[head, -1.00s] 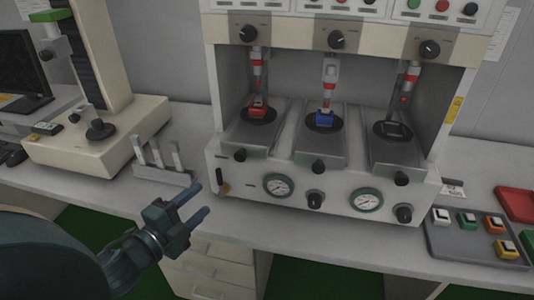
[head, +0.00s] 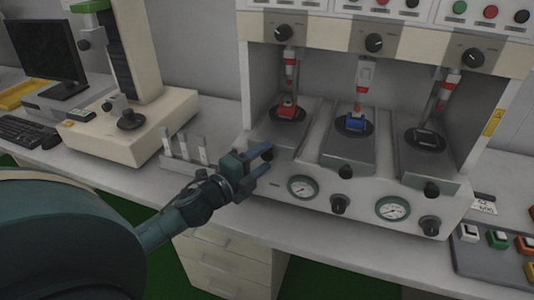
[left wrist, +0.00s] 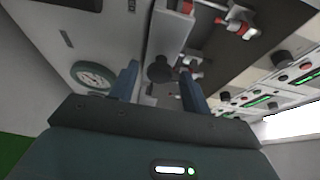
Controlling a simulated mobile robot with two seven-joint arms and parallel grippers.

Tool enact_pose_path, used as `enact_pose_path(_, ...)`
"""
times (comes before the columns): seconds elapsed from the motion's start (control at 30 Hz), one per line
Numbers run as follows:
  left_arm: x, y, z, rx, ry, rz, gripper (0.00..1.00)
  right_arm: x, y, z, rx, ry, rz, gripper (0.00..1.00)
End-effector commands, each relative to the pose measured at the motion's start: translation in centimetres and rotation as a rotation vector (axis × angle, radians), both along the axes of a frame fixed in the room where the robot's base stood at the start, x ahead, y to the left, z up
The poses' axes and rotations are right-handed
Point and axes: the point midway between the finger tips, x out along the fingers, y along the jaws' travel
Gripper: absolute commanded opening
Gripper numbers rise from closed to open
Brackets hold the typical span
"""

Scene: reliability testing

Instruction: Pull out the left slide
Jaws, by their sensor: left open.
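The left slide (head: 262,133) is a grey plate in the left bay of the white test machine (head: 360,187), with a red block (head: 288,110) on a dark round pad. Its dark front knob (head: 268,153) is close to the fingertips of my left gripper (head: 267,160). My left gripper is open, with its two blue fingers pointing at the machine front. In the left wrist view the dark knob (left wrist: 159,72) shows between the open fingers (left wrist: 159,70), with the grey slide (left wrist: 168,32) beyond it. Contact cannot be told. My right gripper is out of view.
The middle slide (head: 345,151) with a blue block and the right slide (head: 424,163) sit beside it. Gauges and knobs line the machine front. A small rack (head: 186,157) stands left of the gripper, near a cream instrument (head: 130,135). A button box (head: 490,262) is at right.

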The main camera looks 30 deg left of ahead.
Motion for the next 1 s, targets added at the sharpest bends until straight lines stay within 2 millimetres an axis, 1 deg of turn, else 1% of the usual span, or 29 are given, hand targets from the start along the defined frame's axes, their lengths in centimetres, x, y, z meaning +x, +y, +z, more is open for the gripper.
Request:
enact_pose_path(0.03,0.7,-0.1,0.1,-0.001,-0.002,0.0,0.47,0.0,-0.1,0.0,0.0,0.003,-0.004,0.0)
enact_pose_path(0.1,1.3,-0.2,0.1,-0.001,-0.001,0.001,0.47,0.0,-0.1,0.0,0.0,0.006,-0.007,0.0)
enact_pose_path(0.2,1.8,-0.3,0.0,-0.001,0.0,0.0,0.47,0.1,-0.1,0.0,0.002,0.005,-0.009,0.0)
enact_pose_path(0.57,2.1,-0.4,-0.1,-0.002,0.001,0.0,0.47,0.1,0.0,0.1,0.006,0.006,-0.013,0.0)
enact_pose_path(1.0,2.1,-0.4,0.0,-0.002,0.0,0.0,0.11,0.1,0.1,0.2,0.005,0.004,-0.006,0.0)
